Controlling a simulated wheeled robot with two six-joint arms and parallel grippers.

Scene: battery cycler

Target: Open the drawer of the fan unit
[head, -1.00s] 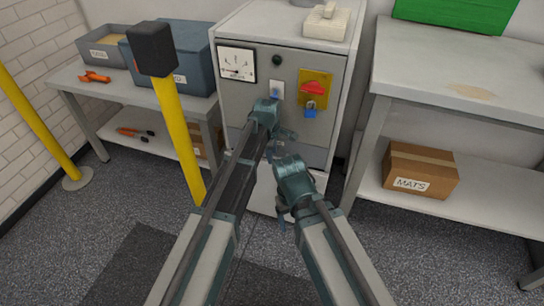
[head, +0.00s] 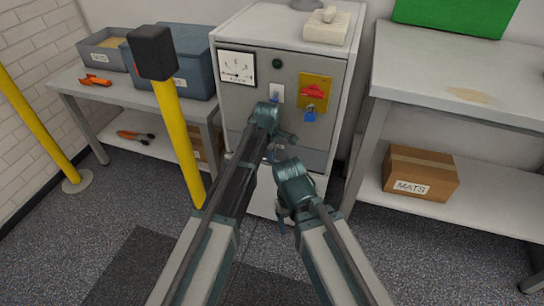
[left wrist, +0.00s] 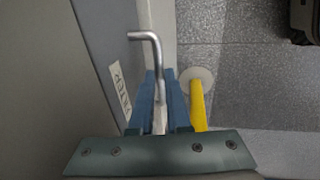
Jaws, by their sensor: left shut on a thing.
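The fan unit (head: 232,103) is a grey-white cabinet with a gauge, a red switch on a yellow plate and a blue padlock. My left gripper (left wrist: 162,100) is shut on the bent metal handle (left wrist: 146,36) in the left wrist view. A label reading FILTER (left wrist: 120,92) is on the grey face beside it. In the head view my left arm hides the handle and much of the drawer front. I cannot tell how far the drawer stands out. My right gripper (head: 283,213) is low in front of the unit, and its fingers are not clear.
A yellow post with a black top (head: 180,130) stands close to the left of the unit. A bench with grey bins (head: 190,85) is at the left. A white bench (head: 450,75) with a MATS box (head: 420,170) below is at the right.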

